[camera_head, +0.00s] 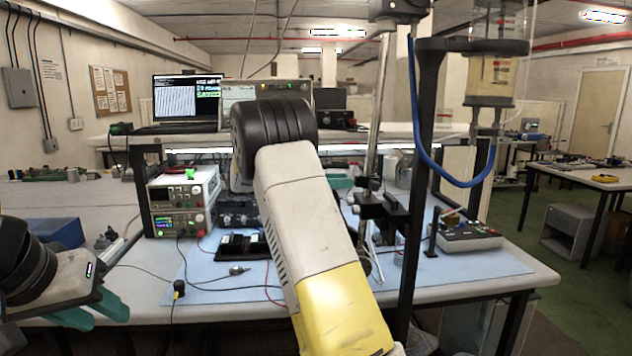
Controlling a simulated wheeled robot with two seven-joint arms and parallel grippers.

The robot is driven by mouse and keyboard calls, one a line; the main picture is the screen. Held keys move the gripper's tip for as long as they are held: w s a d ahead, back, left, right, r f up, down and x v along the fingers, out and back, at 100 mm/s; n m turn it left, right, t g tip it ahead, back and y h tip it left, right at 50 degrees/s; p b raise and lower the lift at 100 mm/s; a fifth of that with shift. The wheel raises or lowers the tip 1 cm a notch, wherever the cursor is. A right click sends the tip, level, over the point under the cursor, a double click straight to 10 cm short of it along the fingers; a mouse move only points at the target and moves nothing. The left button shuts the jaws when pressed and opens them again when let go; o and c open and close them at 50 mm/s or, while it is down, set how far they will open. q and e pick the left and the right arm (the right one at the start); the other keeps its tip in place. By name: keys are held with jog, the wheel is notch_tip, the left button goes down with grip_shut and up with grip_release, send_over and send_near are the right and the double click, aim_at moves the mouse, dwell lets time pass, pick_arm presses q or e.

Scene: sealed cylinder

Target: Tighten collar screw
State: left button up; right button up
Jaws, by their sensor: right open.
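A clear cylinder (490,78) with yellowish contents hangs at the upper right. A dark grey collar (472,46) rings it and joins a black upright post (424,150). I cannot make out a collar screw. My left gripper (92,312), with teal fingers, is at the lower left, far from the cylinder; its opening is unclear. My right arm fills the middle and hides most of my right gripper; a teal part (341,183) shows beside the arm, left of the post. I see nothing held in it, and it is open.
A blue mat (480,262) covers part of the workbench. A power supply (182,202) stands left. A small control box with knobs (466,236) sits right of the post. A black clamp (380,207) stands beside my right arm. Cables cross the mat. A blue hose (428,150) loops under the cylinder.

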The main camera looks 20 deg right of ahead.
grip_shut()
